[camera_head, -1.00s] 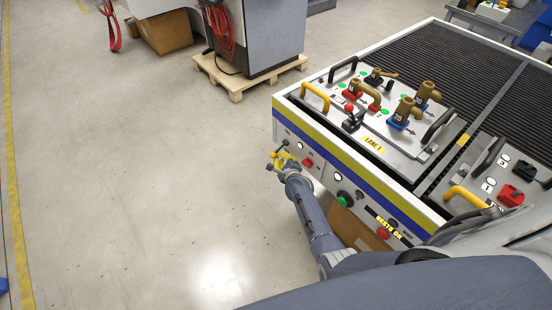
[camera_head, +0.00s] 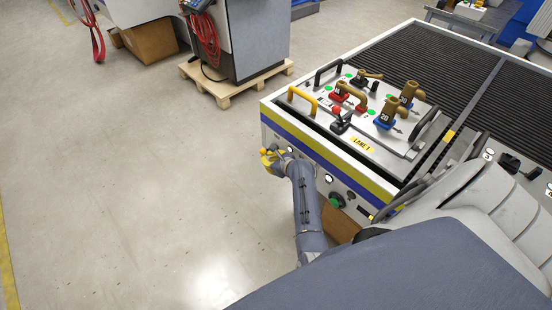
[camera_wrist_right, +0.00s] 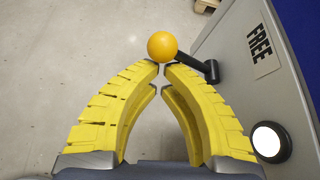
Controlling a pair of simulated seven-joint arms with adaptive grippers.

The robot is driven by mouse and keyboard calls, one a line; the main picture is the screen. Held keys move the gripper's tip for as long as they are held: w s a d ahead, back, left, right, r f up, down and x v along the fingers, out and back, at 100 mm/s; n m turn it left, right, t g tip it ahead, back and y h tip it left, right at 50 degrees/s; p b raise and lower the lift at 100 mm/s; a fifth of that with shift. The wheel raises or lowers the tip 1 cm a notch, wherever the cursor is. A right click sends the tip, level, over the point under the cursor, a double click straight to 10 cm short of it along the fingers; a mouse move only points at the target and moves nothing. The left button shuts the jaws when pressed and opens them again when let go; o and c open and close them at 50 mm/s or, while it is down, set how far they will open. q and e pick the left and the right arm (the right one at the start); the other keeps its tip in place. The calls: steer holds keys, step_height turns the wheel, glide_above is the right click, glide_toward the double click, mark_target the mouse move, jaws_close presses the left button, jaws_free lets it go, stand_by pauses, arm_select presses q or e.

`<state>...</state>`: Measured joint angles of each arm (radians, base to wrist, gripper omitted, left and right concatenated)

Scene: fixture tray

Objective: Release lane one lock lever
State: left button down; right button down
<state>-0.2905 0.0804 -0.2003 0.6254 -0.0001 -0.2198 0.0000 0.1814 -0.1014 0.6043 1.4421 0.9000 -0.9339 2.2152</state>
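In the right wrist view a yellow ball (camera_wrist_right: 162,46) sits on the end of a black lever arm (camera_wrist_right: 198,67), which comes from the grey front panel beside a "FREE" label. The yellow fingers of my right gripper (camera_wrist_right: 160,68) have their tips close together, just short of the ball. They look shut with nothing between them; whether they touch the ball I cannot tell. In the head view my right gripper (camera_head: 269,157) is at the left end of the panel, below the LANE 1 plate (camera_head: 362,145). The lever is hard to make out there. My left gripper is not in view.
The fixture tray (camera_head: 330,150) has yellow and black handles, a red-knobbed lever (camera_head: 338,118) and brass fittings on top. A round white light (camera_wrist_right: 267,140) is on the panel. A pallet (camera_head: 235,85) stands behind left. The floor left of the tray is clear.

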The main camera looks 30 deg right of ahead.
steer(key=shift+w+r, duration=0.1)
steer(key=shift+r, duration=0.15)
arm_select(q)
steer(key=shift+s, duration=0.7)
arm_select(e)
steer(key=shift+r, duration=0.1)
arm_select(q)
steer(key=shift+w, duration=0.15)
arm_select(e)
steer(key=shift+a, duration=0.1)
